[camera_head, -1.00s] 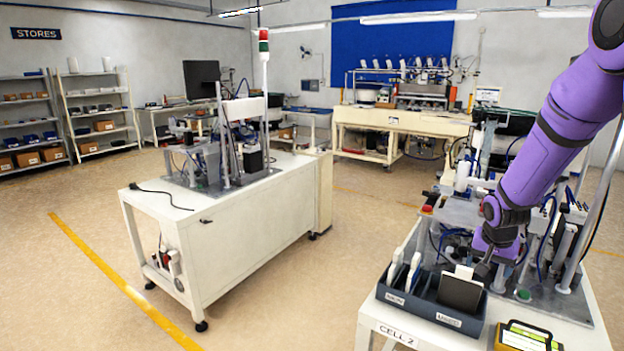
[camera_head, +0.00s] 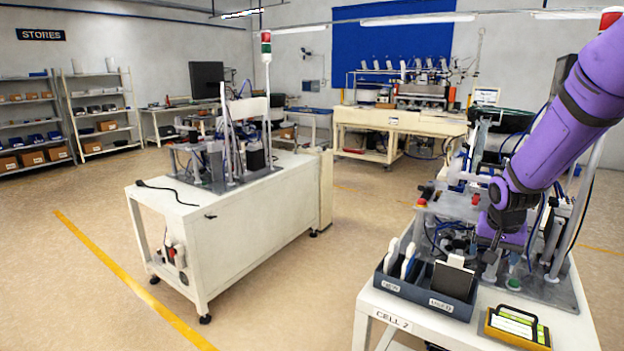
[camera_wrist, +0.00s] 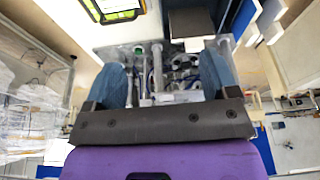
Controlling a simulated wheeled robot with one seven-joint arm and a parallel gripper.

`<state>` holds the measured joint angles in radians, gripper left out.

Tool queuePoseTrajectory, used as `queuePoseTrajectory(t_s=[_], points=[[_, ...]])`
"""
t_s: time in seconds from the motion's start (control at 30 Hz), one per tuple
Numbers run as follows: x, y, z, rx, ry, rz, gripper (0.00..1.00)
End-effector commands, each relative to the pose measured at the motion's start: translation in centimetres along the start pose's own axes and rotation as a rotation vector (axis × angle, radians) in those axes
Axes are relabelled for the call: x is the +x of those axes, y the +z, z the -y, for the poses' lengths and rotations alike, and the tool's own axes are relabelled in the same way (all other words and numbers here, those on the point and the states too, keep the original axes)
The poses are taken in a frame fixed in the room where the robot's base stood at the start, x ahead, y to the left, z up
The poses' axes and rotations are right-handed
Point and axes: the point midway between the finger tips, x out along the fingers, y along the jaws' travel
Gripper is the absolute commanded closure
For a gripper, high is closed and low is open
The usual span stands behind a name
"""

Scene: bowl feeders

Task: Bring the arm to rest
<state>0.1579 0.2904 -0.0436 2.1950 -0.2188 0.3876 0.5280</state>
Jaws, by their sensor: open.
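My purple arm reaches down from the upper right over the cell 2 bench (camera_head: 375,303). My gripper (camera_head: 490,268) is small at the arm's end, just right of the dark tray. In the wrist view its two blue fingers (camera_wrist: 163,75) stand wide apart, with nothing held between them. Machine parts of the bench show behind the gap. Whether the fingertips touch anything cannot be told.
The dark tray (camera_head: 424,300) holds white pieces at left and a dark block (camera_head: 453,279) at right. A yellow-edged device (camera_head: 517,326) lies at the bench's front right. Posts and cables (camera_head: 545,235) crowd the bench behind. A white workbench (camera_head: 240,230) stands left across open floor.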

Motion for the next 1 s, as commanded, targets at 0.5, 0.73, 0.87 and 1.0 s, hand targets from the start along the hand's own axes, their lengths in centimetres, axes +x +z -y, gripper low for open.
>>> queuePoseTrajectory(t_s=[0.5,0.73,0.87,1.0], points=[[-14.3,6.0,-0.1,-0.155,-0.062,-0.062,0.2],[-20.1,10.6,-1.0,-0.246,-0.099,-0.091,0.2],[-22.8,13.5,-1.7,-0.3,-0.121,-0.108,0.2],[-25.2,16.8,-2.6,-0.36,-0.145,-0.127,0.2]])
